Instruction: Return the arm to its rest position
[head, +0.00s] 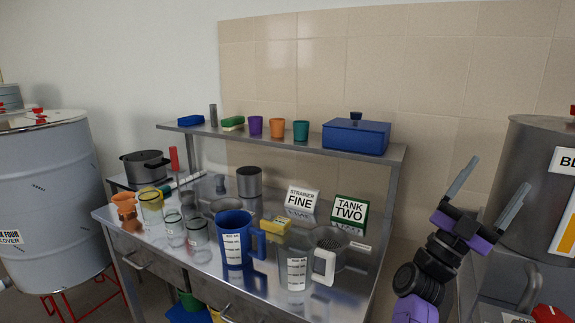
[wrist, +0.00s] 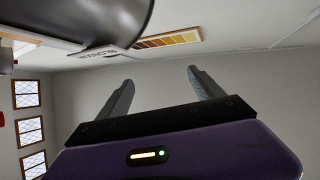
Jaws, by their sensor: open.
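My gripper (head: 488,190) is at the right of the head view, raised and pointing up, with its two grey fingers spread apart. Nothing is between the fingers. It is to the right of the steel table (head: 375,270) and in front of a grey tank (head: 520,185). In the wrist view my gripper (wrist: 160,92) also shows open and empty, with the ceiling and wall behind it. My black and purple arm rises from the bottom right of the head view.
The table holds a blue jug (head: 233,240), a clear jug (head: 294,268), a strainer (head: 330,240), glass jars and signs. A shelf (head: 290,140) above carries cups and a blue box (head: 356,137). A large drum (head: 50,200) stands at left. The wall space above the shelf is clear.

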